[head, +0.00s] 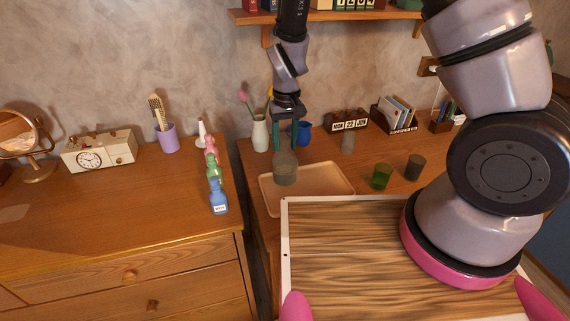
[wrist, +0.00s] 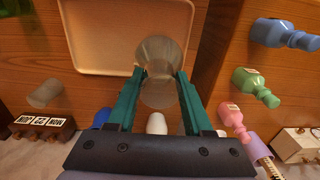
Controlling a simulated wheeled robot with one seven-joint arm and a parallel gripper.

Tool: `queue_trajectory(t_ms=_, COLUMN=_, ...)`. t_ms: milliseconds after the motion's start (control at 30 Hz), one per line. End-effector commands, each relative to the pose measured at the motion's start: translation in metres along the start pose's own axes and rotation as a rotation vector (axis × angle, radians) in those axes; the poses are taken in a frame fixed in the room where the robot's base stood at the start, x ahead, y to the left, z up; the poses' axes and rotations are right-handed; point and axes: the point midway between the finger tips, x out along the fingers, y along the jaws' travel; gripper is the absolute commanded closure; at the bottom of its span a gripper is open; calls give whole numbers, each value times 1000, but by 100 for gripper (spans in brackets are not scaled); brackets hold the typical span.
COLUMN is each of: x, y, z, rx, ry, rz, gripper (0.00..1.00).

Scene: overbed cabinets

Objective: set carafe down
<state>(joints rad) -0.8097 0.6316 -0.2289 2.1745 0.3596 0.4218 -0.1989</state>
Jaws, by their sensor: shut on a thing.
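The glass carafe (head: 285,172) is clear grey with a rounded body, and it is upright in the head view. My gripper (head: 286,148) is shut on its upper part from above. In the wrist view my gripper (wrist: 157,85) has its green fingers on either side of the carafe (wrist: 158,60). The carafe is over the left part of a tan tray (head: 325,176), which also shows in the wrist view (wrist: 92,68). I cannot tell whether the carafe's base touches the tray.
A green glass (head: 381,176) and a dark glass (head: 414,167) stand right of the tray. A white vase (head: 260,133), a blue mug (head: 303,131) and a grey cup (head: 348,142) stand behind it. Blue (head: 217,196), green and pink bottles line the left dresser's edge, across a gap.

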Motion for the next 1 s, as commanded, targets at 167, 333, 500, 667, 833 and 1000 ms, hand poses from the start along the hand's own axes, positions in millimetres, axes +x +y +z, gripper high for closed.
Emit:
queue_trajectory(t_ms=167, x=17, y=0, z=0, rx=1, ry=0, rz=-1, gripper=100)
queue_trajectory(t_ms=333, x=34, y=1, z=0, rx=1, ry=-2, rz=0, gripper=100)
queue_trajectory(t_ms=500, x=54, y=2, z=0, rx=1, ry=-1, rz=0, gripper=100)
queue_trajectory(t_ms=667, x=55, y=1, z=0, rx=0, ry=1, rz=-1, gripper=100)
queue_trajectory(t_ms=833, x=57, y=2, z=0, rx=0, ry=1, rz=-1, gripper=100)
queue_trajectory(t_ms=1000, x=57, y=1, z=0, rx=0, ry=1, rz=0, gripper=19)
